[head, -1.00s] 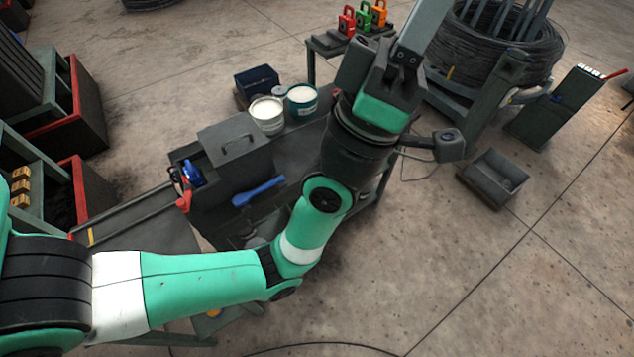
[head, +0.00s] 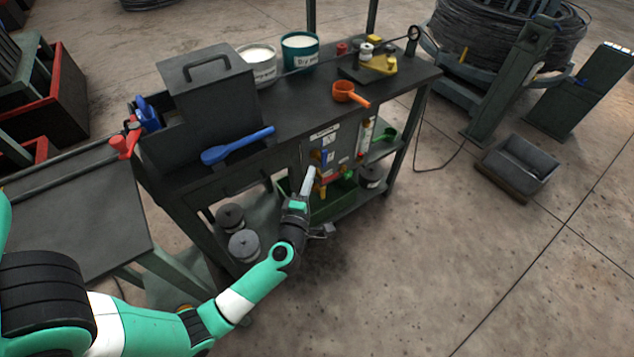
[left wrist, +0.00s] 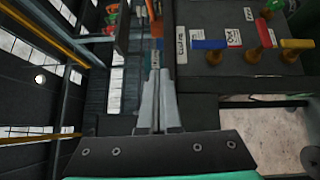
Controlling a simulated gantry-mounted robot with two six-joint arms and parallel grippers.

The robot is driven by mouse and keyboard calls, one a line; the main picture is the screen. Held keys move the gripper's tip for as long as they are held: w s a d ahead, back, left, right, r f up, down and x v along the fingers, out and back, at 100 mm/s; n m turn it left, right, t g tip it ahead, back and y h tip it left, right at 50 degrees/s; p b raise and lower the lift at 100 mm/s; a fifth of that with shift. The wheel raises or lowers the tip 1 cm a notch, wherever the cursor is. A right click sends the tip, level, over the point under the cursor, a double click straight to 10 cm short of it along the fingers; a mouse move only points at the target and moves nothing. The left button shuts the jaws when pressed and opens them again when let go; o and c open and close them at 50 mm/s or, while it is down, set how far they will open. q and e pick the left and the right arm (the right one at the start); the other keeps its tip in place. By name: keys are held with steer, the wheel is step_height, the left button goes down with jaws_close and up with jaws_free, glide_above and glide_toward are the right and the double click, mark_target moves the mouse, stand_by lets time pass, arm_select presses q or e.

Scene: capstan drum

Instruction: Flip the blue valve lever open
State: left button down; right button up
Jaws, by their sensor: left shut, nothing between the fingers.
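The blue valve lever (head: 328,160) is on the front of a grey panel below the bench top. In the left wrist view the blue lever (left wrist: 209,44) lies to the right of my fingertips, beside a red lever (left wrist: 258,33) and a yellow lever (left wrist: 297,44). My left gripper (head: 310,171) is just in front of the panel, left of the blue lever. In the left wrist view its two fingers (left wrist: 157,75) are shut together with nothing between them, apart from the levers. My right gripper is not in view.
The dark bench top (head: 300,100) overhangs the panel and carries a blue spoon-like tool (head: 238,146), an orange scoop (head: 350,94) and buckets (head: 300,50). A green tray (head: 335,200) is on the shelf below.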

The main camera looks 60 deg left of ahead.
mark_target(322, 156)
arm_select(q)
steer(key=s+a+f+g+b, duration=0.1)
steer(key=s+f+b, duration=0.2)
steer(key=f, duration=0.5)
steer(key=shift+a+f, duration=0.2)
steer(key=shift+f, duration=0.05)
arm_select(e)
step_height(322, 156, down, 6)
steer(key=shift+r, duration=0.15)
arm_select(q)
steer(key=shift+s, duration=0.1)
steer(key=w+d+b+x, duration=0.1)
steer(key=b+x, duration=0.5)
steer(key=x, duration=0.7)
steer(key=shift+w+d, duration=0.4)
steer(key=shift+w, duration=0.2)
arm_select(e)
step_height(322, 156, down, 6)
arm_select(q)
steer(key=shift+r, duration=0.1)
